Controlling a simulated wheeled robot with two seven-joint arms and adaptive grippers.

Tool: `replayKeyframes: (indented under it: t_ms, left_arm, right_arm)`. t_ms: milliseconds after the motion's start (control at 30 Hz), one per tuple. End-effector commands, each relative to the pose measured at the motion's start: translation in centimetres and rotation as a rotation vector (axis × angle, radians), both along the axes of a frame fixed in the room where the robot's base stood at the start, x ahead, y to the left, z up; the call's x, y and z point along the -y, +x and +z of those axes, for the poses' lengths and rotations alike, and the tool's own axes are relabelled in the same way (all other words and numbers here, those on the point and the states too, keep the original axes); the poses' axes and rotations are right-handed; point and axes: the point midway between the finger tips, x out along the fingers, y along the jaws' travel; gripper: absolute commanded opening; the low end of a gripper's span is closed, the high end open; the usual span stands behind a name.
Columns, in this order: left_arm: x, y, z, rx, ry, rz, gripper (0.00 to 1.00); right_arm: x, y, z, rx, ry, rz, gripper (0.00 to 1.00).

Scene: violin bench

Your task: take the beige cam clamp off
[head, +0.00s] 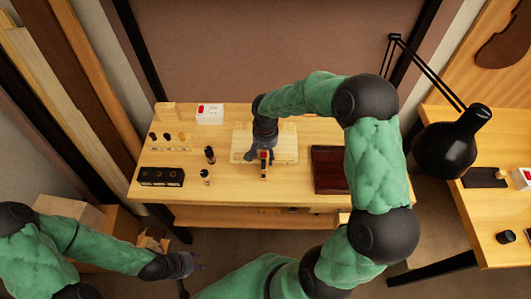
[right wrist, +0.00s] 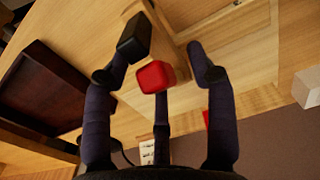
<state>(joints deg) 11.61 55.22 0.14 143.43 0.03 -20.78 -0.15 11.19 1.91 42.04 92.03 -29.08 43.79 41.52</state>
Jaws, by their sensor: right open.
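The cam clamp stands at the front edge of a pale wooden board (head: 289,145) on the bench. In the head view my right gripper (head: 262,153) comes down over it from above and hides most of it. In the right wrist view the right gripper (right wrist: 160,65) is open, its fingers spread on both sides of a red block (right wrist: 155,77) and a black block (right wrist: 134,38), which look like clamp parts. I cannot tell whether the fingers touch them. My left gripper (head: 190,265) is off the bench at lower left, its opening unclear.
A dark red tray (head: 329,170) lies right of the board. A black holder (head: 161,177), small bottles (head: 209,155) and a red-and-white box (head: 209,114) stand to the left. A black lamp (head: 450,145) stands at right. Bare bench top lies between the bottles and the holder.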

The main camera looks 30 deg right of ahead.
Motion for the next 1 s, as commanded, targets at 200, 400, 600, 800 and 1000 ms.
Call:
replayKeyframes:
  t_ms: [200,400,600,800,1000]
  left_arm:
    - [0.0,0.0,0.0,0.000,0.000,0.000,0.40]
    - [0.0,0.0,0.0,0.000,0.000,0.000,0.40]
    - [0.0,0.0,0.3,0.000,0.000,0.000,0.40]
    - [0.0,0.0,1.5,0.000,0.000,0.000,0.40]
    - [0.0,0.0,3.7,0.000,0.000,0.000,0.40]
  right_arm:
    - [0.0,0.0,0.0,0.000,0.000,0.000,0.17]
    - [0.0,0.0,0.0,0.000,0.000,0.000,0.00]
    - [0.0,0.0,0.1,-0.008,0.005,0.000,0.00]
    - [0.1,0.1,0.4,-0.056,0.033,-0.002,0.00]
    - [0.3,0.4,0.7,-0.153,0.093,-0.002,0.00]
